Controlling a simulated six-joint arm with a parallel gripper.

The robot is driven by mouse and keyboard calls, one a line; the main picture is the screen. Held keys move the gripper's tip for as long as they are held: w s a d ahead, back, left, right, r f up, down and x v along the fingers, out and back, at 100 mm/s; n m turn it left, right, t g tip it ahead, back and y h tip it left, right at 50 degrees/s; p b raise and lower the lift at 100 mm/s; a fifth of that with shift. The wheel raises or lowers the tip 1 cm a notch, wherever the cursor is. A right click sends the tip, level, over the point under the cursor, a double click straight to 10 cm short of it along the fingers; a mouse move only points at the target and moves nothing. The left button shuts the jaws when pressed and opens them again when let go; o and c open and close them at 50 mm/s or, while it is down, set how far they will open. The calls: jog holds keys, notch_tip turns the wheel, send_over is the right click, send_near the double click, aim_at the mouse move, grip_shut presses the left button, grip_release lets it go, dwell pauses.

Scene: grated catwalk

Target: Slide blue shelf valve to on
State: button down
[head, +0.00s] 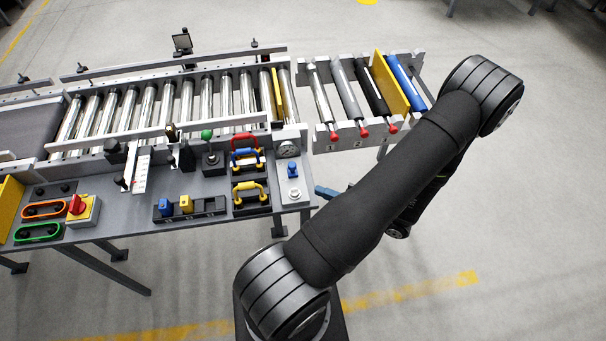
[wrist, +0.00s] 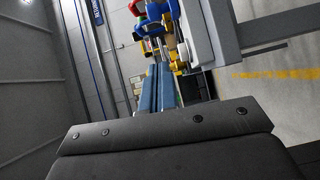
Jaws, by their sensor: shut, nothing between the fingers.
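Several blue controls show on the panel in the head view, and I cannot tell for sure which is the shelf valve. A blue block (head: 166,208) sits beside a yellow block (head: 186,204) on a dark two-part base. A blue handle (head: 244,154) stands between a red and a yellow handle. A small blue knob (head: 292,168) is on a pale plate at the panel's right end. My gripper (head: 326,192) has blue fingers and is just right of the panel edge, mostly hidden by my arm. In the wrist view the gripper (wrist: 158,88) is shut and empty, pointing toward colored controls.
The grey panel (head: 110,190) also carries a red rotary switch (head: 77,205), orange and green oval handles, and a green knob (head: 207,135). A roller conveyor (head: 160,105) runs behind it. Red-tipped rollers (head: 364,132) stand at the right. Floor right of the panel is open.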

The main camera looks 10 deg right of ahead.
aim_at(292, 169)
jog(key=x, duration=0.5)
jog(key=shift+w+a, duration=0.1)
jog(key=shift+a, duration=0.2)
jog(key=shift+w, duration=1.15)
jog(key=shift+w+a, duration=0.1)
jog(key=shift+w, duration=0.7)
jog(key=shift+w+f, duration=0.1)
jog(key=shift+w, duration=1.3)
